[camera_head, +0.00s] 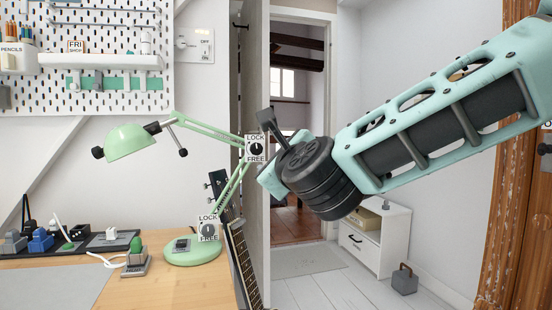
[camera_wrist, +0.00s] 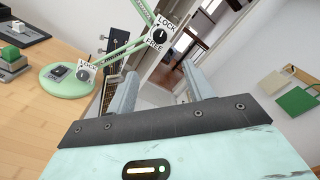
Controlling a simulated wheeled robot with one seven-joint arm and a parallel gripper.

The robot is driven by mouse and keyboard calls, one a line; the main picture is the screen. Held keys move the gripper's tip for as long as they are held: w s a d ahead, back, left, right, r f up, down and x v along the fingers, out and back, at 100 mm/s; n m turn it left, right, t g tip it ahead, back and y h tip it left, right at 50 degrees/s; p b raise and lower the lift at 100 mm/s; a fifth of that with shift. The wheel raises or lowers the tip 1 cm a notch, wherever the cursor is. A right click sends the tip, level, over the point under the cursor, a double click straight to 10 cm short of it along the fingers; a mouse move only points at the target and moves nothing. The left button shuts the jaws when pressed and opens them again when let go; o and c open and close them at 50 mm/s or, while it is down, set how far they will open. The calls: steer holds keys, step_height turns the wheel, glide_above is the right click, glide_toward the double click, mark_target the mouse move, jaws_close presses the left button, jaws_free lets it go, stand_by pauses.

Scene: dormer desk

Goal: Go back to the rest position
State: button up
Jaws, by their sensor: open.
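My gripper (camera_wrist: 162,86) is open in the wrist view, with its two grey fingers set apart and nothing between them. In the head view my teal and black arm reaches in from the right. Its end is in the air in front of the doorway, just right of the green desk lamp (camera_head: 128,141). One dark finger shows there beside the upper lamp joint; the rest of the gripper is mostly hidden behind the wrist. The lamp's round base (camera_wrist: 66,82) and its jointed arm show at the left of the wrist view. I cannot tell the gap between gripper and lamp.
The wooden desk (camera_head: 210,287) holds several small devices at left. A guitar (camera_head: 240,262) leans at its right end. A pegboard (camera_head: 105,50) hangs above. A white cabinet (camera_head: 372,240) and a dark weight-like object (camera_head: 404,280) stand on the floor. Open floor lies before the doorway.

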steer(key=s+a+f+n+g+y, duration=0.25)
steer(key=s+f+n+g, duration=0.75)
steer(key=s+f+n, duration=0.65)
steer(key=s+d+f+n+g+h, duration=0.7)
steer(key=s+d+f+n, duration=0.5)
steer(key=s+d+n, duration=0.3)
step_height(320, 180, up, 29)
steer(key=s+d+p, duration=0.1)
steer(key=d+p, duration=0.1)
steer(key=p, duration=2.6)
steer(key=shift+p, duration=0.4)
